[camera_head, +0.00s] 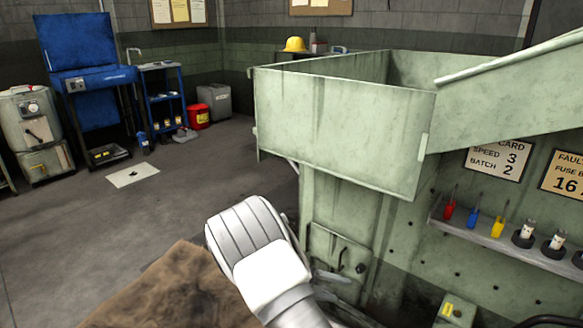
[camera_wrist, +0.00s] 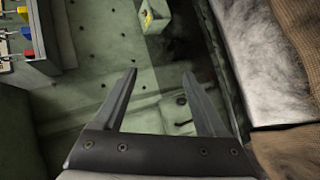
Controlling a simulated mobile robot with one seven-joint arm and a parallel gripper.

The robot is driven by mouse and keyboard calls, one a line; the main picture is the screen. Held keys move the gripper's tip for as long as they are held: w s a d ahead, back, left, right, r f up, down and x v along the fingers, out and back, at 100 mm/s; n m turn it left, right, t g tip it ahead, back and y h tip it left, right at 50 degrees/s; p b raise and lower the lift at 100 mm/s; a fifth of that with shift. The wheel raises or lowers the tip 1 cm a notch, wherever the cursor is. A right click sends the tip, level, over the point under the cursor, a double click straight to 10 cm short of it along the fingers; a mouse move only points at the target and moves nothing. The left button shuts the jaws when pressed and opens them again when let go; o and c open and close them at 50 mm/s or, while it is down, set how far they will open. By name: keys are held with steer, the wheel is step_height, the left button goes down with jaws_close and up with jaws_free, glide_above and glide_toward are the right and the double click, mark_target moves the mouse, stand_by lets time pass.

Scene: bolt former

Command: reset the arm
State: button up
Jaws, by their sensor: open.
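My gripper (camera_wrist: 157,88) shows in the wrist view with its two fingers spread apart and nothing between them. Beyond the fingers is the green machine panel with rows of small holes, and a small hatch (camera_wrist: 178,112) with a dark handle. In the head view my white arm reaches up from the bottom middle and hides the gripper almost wholly. The arm is in front of the green machine (camera_head: 335,125) and left of its lower hatch (camera_head: 338,248). No held object shows in either view.
A shelf (camera_head: 490,238) on the machine holds red, blue and yellow tools and fuses. A small green box (camera_head: 455,310) with a yellow label sits below. Brown sacking (camera_head: 180,295) lies at the lower left. The grey floor (camera_head: 70,230) is mostly clear. A blue cabinet (camera_head: 90,60) stands behind.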

steer(key=s+d+r+m+g+y, duration=0.1)
steer(key=s+d+r+y, duration=0.1)
steer(key=s+r+y, duration=0.5)
steer(key=s+d+r+m+g, duration=0.15)
steer(key=s+r, duration=0.25)
steer(key=r, duration=0.8)
steer(key=s+r+t+y, duration=0.3)
steer(key=s+r, duration=0.2)
steer(key=s, duration=0.3)
steer(key=s+r+t+y, duration=0.25)
steer(key=s+r, duration=0.25)
steer(key=s, duration=0.4)
step_height(320, 180, up, 28)
steer(key=p, duration=2.8)
steer(key=shift+a+r+n, duration=0.2)
steer(key=shift+a+n, duration=0.15)
steer(key=shift+n, duration=0.1)
steer(key=shift+h, duration=0.25)
